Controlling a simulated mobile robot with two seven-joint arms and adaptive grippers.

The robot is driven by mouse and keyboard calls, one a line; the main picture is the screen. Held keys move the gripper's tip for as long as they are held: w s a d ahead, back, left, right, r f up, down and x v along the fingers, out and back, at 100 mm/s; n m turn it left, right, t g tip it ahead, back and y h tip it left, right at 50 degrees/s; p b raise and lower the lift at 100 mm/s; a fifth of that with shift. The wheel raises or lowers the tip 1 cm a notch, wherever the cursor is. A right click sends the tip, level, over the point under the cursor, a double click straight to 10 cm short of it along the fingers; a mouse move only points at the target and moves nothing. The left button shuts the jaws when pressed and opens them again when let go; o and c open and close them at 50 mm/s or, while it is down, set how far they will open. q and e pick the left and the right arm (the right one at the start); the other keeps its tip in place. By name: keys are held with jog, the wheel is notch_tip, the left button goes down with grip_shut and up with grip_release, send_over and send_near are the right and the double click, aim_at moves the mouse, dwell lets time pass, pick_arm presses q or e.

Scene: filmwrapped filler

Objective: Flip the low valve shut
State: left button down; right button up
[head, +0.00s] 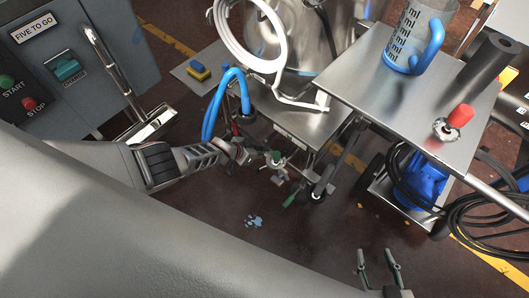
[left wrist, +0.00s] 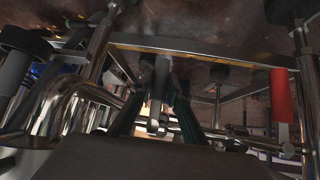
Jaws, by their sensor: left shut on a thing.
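My left gripper (head: 238,151) reaches in low from the left beside the steel cart. In the left wrist view its two dark green fingers (left wrist: 158,118) close around a grey, lever-like handle (left wrist: 160,78); I take it as the low valve's handle. In the head view, a small metal fitting with a green part (head: 276,158) sits just right of the gripper, low by the cart's edge. A green handle (head: 291,200) hangs below it. The exact grip is too small to tell in the head view. My right gripper (head: 377,262) is open and empty above the floor.
A blue hose (head: 212,110) loops beside my left gripper. The steel cart top (head: 375,85) holds a measuring jug (head: 412,40) and a red-capped fitting (head: 460,116). Black cables (head: 490,210) coil at right. A grey control panel (head: 60,65) stands at left. A blue-white spill (head: 254,221) lies on the floor.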

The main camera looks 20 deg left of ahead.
pick_arm(q)
jog(key=shift+a, duration=0.3)
jog(key=c, duration=1.9)
grip_release()
jog(key=s+a, duration=0.6)
jog(key=s, duration=0.5)
jog(key=shift+s+r, duration=0.15)
jog(key=shift+r, duration=0.3)
